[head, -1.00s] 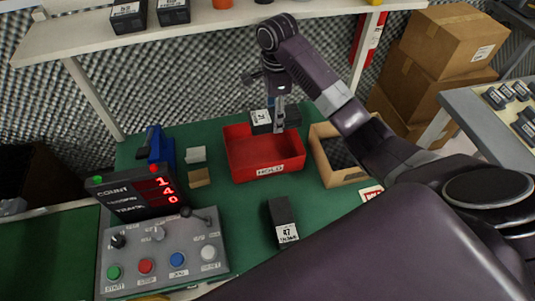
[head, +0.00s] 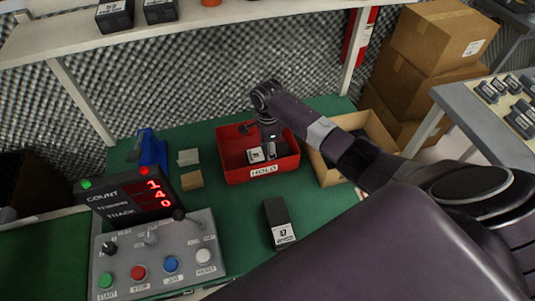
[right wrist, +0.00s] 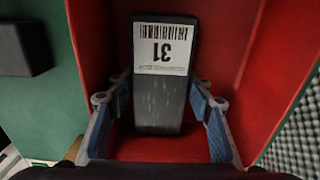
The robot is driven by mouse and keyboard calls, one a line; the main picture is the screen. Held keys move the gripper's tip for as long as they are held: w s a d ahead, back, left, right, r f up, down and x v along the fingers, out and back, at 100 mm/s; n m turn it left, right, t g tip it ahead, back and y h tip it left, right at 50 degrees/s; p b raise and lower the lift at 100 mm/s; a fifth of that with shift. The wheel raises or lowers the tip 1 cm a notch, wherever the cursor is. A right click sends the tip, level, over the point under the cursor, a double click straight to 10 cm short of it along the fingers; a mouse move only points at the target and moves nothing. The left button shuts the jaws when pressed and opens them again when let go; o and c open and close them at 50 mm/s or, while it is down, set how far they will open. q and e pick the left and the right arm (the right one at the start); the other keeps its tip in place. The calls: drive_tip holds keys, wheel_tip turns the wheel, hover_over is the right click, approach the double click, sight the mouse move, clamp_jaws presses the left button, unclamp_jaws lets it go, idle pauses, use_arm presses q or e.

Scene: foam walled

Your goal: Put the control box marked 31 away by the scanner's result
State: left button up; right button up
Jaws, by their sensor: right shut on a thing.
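The dark control box marked 31 (head: 256,155) is inside the red bin labelled HOLD (head: 290,166) on the green bench. My right gripper (head: 267,146) reaches down into this bin, shut on the box. In the right wrist view its two blue-padded fingers (right wrist: 160,98) stand either side of the box (right wrist: 160,105), whose white label with "31" and a barcode faces the camera. The bin's red walls (right wrist: 225,45) surround it; whether the box touches the floor I cannot tell. A blue device (head: 152,148), possibly the scanner, stands at the back left. My left gripper is not in view.
Another dark box marked 47 (head: 278,220) lies in front of the bin. An open cardboard box (head: 384,130) is to the bin's right. A control panel (head: 160,250) and a lit display (head: 130,199) stand at the left. A white shelf (head: 200,22) overhangs the back.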

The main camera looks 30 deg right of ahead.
drive_tip(key=shift+f, duration=0.25)
drive_tip(key=o, duration=1.3)
wheel_tip(320, 180, up, 12)
drive_tip(key=p, duration=0.1)
drive_tip(key=shift+r, duration=0.15)
